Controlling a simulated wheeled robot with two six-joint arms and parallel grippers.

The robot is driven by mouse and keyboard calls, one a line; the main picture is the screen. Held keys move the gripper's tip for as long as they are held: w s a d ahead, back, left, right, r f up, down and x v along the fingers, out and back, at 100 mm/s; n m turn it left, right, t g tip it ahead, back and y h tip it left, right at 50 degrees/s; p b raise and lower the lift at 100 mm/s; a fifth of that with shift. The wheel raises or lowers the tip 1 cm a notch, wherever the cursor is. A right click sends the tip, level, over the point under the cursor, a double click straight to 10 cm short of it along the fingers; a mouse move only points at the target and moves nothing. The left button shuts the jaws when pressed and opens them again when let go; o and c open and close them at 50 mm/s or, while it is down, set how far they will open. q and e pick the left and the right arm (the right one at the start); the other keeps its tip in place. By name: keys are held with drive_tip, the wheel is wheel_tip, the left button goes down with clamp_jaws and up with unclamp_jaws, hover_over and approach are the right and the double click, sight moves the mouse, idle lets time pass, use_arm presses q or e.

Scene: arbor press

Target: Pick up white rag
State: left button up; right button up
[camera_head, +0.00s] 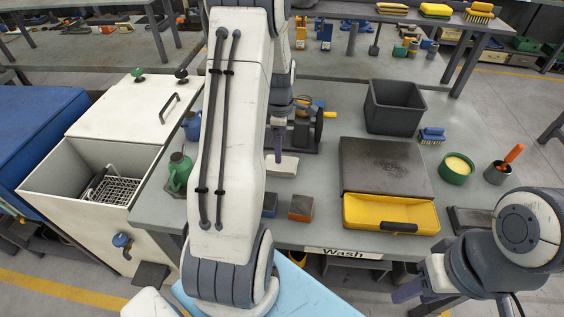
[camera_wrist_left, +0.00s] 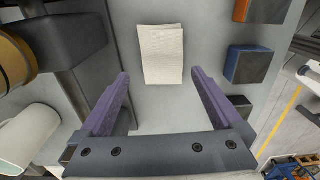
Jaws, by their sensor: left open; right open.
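The white rag (camera_head: 283,166) lies folded and flat on the grey table, partly hidden by my left arm in the head view. In the left wrist view the white rag (camera_wrist_left: 163,50) appears whole, with the folded layers slightly offset. My left gripper (camera_wrist_left: 160,76) is open and empty, its purple fingers spread wider than the rag. My right gripper (camera_head: 422,290) is open and empty at the table's front right, far from the rag.
The dark press (camera_head: 303,128) stands just behind the rag. Small blocks (camera_head: 301,208) sit nearer the front edge. A yellow tray (camera_head: 365,213), a black bin (camera_head: 394,107) and a green bowl (camera_head: 456,169) are to the right.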

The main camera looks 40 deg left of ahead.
use_arm(q)
drive_tip(key=shift+w+d+f, duration=0.1)
drive_tip(key=shift+d+f, duration=0.05)
drive_tip(key=shift+f, duration=0.8)
drive_tip(key=f, duration=0.1)
drive_tip(key=f+p, duration=0.1)
drive_tip(key=f, duration=0.2)
drive_tip(key=shift+s+p, duration=0.25)
drive_tip(key=shift+p, duration=0.05)
drive_tip(key=shift+f, duration=0.65)
drive_tip(key=c, duration=1.1)
drive_tip(key=shift+c, duration=0.2)
drive_tip(key=shift+r, duration=0.5)
drive_tip(key=r, duration=0.2)
drive_tip(key=d+r+b, duration=0.1)
drive_tip(key=shift+r, duration=0.35)
drive_tip(key=d+r+b, duration=0.2)
drive_tip(key=d+r, duration=0.4)
drive_tip(key=d, duration=0.4)
drive_tip(key=shift+d+r, duration=0.2)
drive_tip(key=shift+d, duration=0.1)
